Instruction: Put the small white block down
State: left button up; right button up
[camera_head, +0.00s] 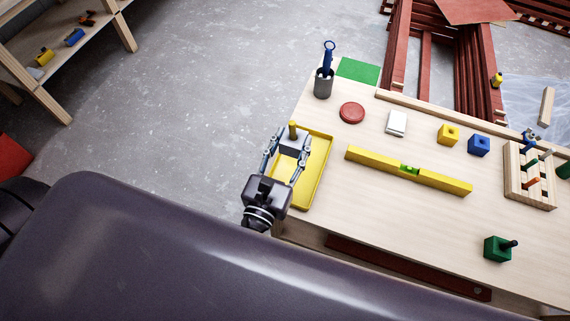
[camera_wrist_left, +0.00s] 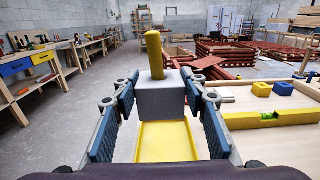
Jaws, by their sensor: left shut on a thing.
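The small white block (camera_head: 292,146) looks light grey and has a yellow peg (camera_head: 293,129) standing up from its top. It also shows in the left wrist view (camera_wrist_left: 160,99), upright between the blue-grey finger pads. My left gripper (camera_head: 287,148) is shut on this block, one finger on each side. The block is over the yellow tray (camera_head: 320,165) at the table's left end. The tray floor shows below it in the left wrist view (camera_wrist_left: 166,143). I cannot tell whether the block's underside touches the tray. My right gripper is in neither view.
On the table (camera_head: 370,225) are a yellow level (camera_head: 430,180), a white box (camera_head: 397,123), a red disc (camera_head: 352,112), a dark cup (camera_head: 323,85), a yellow block (camera_head: 447,134), a blue block (camera_head: 479,145), a wooden rack (camera_head: 528,180) and a green block (camera_head: 495,249). The front middle is clear.

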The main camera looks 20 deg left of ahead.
pick_arm(q)
jog(key=f+b, duration=0.8)
jog(key=f, duration=0.1)
jog(key=f+b, duration=0.4)
jog(key=f, duration=0.1)
jog(key=shift+d+f, duration=0.1)
jog(key=shift+d, duration=0.15)
jog(key=shift+f+b, duration=0.45)
jog(key=shift+f, duration=0.15)
notch_tip(320, 180, down, 4)
jog(key=b, duration=0.3)
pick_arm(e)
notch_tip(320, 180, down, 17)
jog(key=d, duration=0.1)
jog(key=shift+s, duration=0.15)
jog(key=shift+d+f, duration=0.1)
pick_arm(q)
jog(key=shift+f+b, duration=0.15)
jog(key=shift+b, duration=0.25)
jog(key=o, duration=1.1)
jog(key=shift+o, duration=0.2)
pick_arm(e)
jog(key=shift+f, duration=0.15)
